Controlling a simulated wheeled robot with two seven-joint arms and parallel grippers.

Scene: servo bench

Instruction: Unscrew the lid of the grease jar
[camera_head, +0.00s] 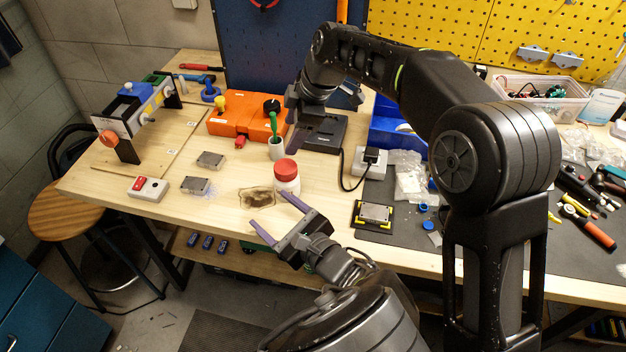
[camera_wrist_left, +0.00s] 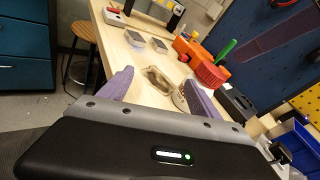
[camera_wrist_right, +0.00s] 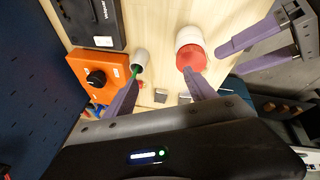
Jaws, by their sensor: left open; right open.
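The grease jar (camera_head: 287,186) is white with a red lid (camera_head: 286,169) and stands upright on the bench. My left gripper (camera_head: 279,219) is open just in front of the jar, with one finger close to its lower side; I cannot tell whether they touch. In the left wrist view the red lid (camera_wrist_left: 211,76) shows beyond the right finger, which partly hides the jar. My right gripper (camera_head: 309,128) is open above and behind the jar. In the right wrist view the lid (camera_wrist_right: 191,58) lies beyond the right finger's tip.
A white cup with a green-handled tool (camera_head: 276,148) stands just behind the jar, near an orange case (camera_head: 240,123). A dark stain (camera_head: 257,197) marks the wood left of the jar. A black device (camera_head: 326,135) and a blue bin (camera_head: 395,128) are behind. Front-left bench is mostly clear.

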